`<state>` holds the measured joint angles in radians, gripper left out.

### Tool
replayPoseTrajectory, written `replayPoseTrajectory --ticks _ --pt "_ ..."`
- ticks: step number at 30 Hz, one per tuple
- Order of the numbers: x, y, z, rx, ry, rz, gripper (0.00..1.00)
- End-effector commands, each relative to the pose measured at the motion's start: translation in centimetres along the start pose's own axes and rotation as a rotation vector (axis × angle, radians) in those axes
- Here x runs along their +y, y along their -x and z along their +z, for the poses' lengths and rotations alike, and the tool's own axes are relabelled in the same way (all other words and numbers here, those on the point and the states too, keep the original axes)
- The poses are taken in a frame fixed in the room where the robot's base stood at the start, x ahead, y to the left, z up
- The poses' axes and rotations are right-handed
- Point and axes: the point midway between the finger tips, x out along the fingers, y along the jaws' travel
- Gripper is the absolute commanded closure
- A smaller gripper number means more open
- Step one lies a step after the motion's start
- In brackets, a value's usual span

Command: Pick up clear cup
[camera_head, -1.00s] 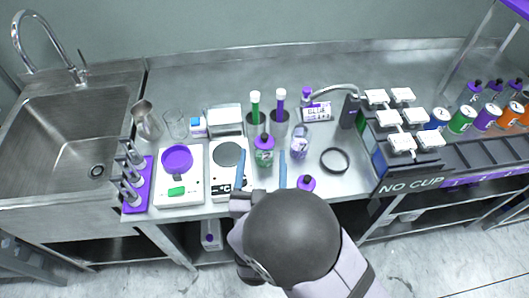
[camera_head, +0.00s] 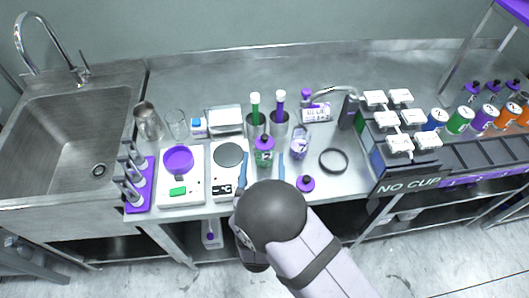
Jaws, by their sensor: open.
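A clear, empty-looking cup (camera_head: 176,124) stands upright at the back left of the counter, beside a metal pitcher. A second clear vessel (camera_head: 299,142) with purple in or behind it stands right of centre; I cannot tell whether it is a cup. My gripper (camera_head: 263,156) has two blue fingers, spread apart and pointing toward the back of the counter. A green bottle with a purple cap (camera_head: 264,152) shows between the fingertips; I cannot tell if they touch it. The clear cup is well to the left of my gripper. My arm hides part of the counter's front edge.
A metal pitcher (camera_head: 148,121) is left of the cup. A scale with a purple bowl (camera_head: 178,159) and another with a round plate (camera_head: 229,155) lie left of my gripper. Metal holders (camera_head: 279,124) stand behind. A black ring (camera_head: 333,160) lies right.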

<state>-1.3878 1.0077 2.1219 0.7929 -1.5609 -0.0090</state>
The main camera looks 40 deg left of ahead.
Motion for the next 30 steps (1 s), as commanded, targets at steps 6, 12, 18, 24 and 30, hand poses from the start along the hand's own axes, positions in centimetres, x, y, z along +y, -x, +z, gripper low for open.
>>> replayPoseTrajectory --ticks 6,12,18,24,30 --pt "0.1 -2.8 -0.3 0.001 -0.001 0.003 0.34" --pt "0.1 -4.2 -0.1 0.001 -0.001 0.001 0.34" --pt "0.0 -4.2 -0.1 0.001 0.000 0.000 0.34" --pt "0.0 -4.2 -0.1 0.001 -0.001 0.000 0.74" --pt "0.0 -4.2 -0.2 0.004 -0.002 0.000 0.84"
